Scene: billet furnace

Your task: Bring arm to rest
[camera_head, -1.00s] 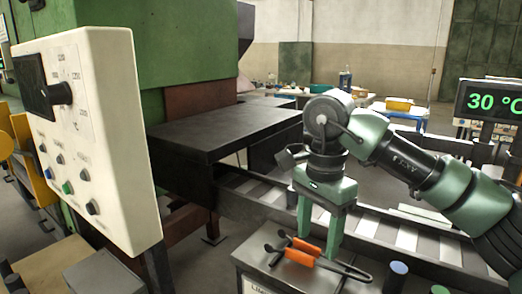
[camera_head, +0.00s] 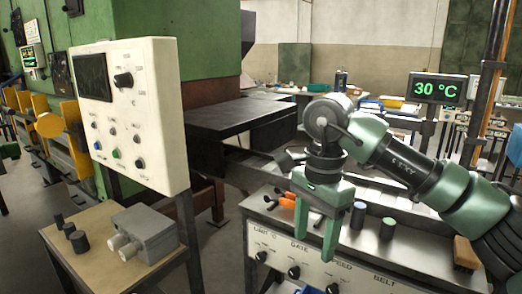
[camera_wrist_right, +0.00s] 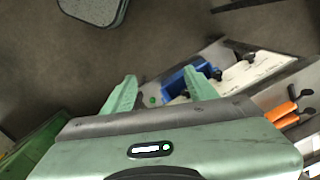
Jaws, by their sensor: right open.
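My right arm comes in from the right in the head view, with its green right gripper (camera_head: 315,238) hanging fingers down in front of the labelled control bench (camera_head: 322,262). The gripper is open, with nothing between its fingers. In the wrist view the two fingers (camera_wrist_right: 160,82) are spread apart over dark floor and the bench's edge. Tongs with orange handles (camera_head: 287,201) lie on the bench top, behind and left of the gripper, apart from it. They also show at the right of the wrist view (camera_wrist_right: 290,111). My left gripper is out of view.
A white control panel (camera_head: 150,135) stands at left, above a small table with a grey box (camera_head: 145,232). Dark cylinders (camera_head: 388,229) stand on the bench. A blue object (camera_wrist_right: 184,78) lies near the bench front. A 30 °C display (camera_head: 438,88) stands behind my arm. Floor between table and bench is clear.

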